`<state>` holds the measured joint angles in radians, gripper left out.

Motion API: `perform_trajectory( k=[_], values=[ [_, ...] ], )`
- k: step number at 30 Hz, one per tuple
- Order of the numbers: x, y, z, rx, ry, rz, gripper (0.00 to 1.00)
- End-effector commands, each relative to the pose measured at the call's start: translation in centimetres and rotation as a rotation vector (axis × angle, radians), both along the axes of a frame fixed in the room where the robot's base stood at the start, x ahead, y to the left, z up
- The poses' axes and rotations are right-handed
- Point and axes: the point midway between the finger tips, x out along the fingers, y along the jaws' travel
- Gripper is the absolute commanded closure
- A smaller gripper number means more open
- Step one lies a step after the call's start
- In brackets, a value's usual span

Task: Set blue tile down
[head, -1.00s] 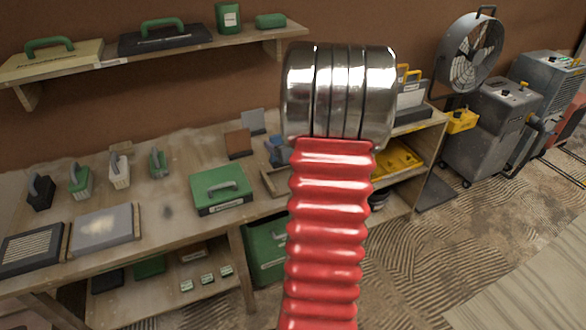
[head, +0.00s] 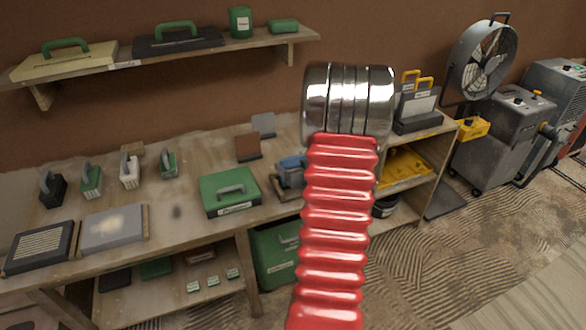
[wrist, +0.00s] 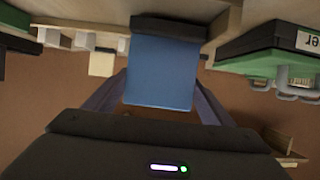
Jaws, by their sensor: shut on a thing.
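The blue tile (wrist: 160,75) is between the two dark fingers of my gripper (wrist: 158,92) in the wrist view, which looks upside down. My gripper is shut on it. The tile's far edge meets or overlaps a dark strip (wrist: 165,27) at the bench edge; I cannot tell whether they touch. In the head view, the blue tile (head: 292,164) shows small over the right part of the workbench (head: 180,235), partly hidden by my red arm.
A brown tile (head: 248,147) and a grey tile (head: 263,125) stand upright behind the gripper. A green case (head: 230,190) lies close to its left. Several handled tools stand further left. Yellow trays (head: 405,165) fill the shelf at right.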

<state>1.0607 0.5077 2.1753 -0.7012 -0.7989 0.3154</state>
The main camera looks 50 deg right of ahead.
Motion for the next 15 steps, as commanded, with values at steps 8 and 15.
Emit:
perform_trajectory(
  k=[8, 15],
  values=[
    [0.05, -0.02, -0.88, -0.003, -0.002, 0.001, 0.56],
    [0.06, 0.0, -1.12, -0.002, -0.001, 0.0, 0.56]
  ],
)
